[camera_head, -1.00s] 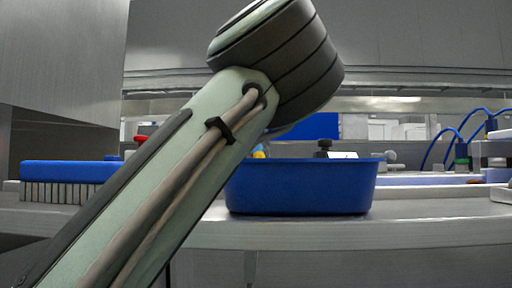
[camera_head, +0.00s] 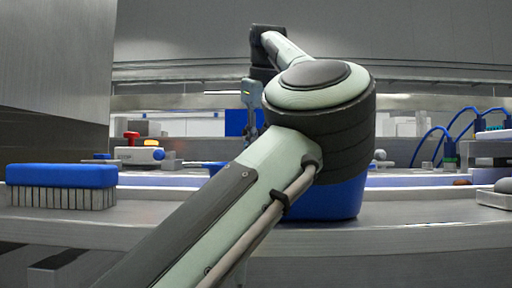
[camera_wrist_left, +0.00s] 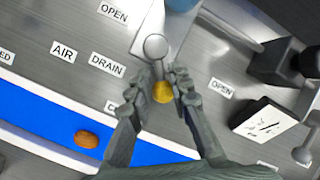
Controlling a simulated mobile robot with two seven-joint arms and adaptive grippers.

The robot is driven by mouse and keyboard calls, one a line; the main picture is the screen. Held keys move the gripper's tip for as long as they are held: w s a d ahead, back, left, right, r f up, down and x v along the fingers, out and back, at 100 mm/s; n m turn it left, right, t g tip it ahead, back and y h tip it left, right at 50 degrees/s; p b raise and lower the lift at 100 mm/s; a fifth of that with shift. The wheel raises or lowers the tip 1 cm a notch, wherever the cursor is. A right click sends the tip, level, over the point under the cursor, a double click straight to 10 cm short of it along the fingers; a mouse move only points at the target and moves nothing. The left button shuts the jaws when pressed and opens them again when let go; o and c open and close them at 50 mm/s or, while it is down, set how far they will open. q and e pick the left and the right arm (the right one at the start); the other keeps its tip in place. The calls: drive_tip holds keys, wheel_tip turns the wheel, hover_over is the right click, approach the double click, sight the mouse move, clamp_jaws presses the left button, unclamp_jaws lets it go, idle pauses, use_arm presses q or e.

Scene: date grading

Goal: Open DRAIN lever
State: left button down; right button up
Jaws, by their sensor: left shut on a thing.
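In the left wrist view a metal panel carries a DRAIN label (camera_wrist_left: 106,65), with an OPEN label (camera_wrist_left: 113,12) above it and a partly hidden label starting with C below. A lever with a round silver knob (camera_wrist_left: 155,46) stands right of the DRAIN label; its stem runs down between the fingertips. A yellow round piece (camera_wrist_left: 162,93) shows at its lower end. My left gripper (camera_wrist_left: 159,82) is shut on the lever's stem, below the knob. In the head view my own arm hides most of the lever area. My right gripper is in neither view.
A blue tub (camera_head: 340,200) stands on the counter, mostly behind my arm. A blue brush (camera_head: 62,176) lies at left, near a red-knobbed device (camera_head: 138,154). In the left wrist view, an AIR label (camera_wrist_left: 63,52), a brown date (camera_wrist_left: 86,139) on a blue strip and another silver-knobbed lever (camera_wrist_left: 304,155) show.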

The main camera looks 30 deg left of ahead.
use_arm(q)
drive_tip(key=shift+w+d+f, duration=0.1)
drive_tip(key=shift+d+f, duration=0.05)
drive_tip(key=shift+d, duration=0.05)
drive_tip(key=c, duration=1.4)
unclamp_jaws()
drive_tip(key=shift+d, duration=0.1)
drive_tip(key=shift+r, duration=0.2)
drive_tip(key=v, duration=1.1)
drive_tip(key=shift+r, duration=0.35)
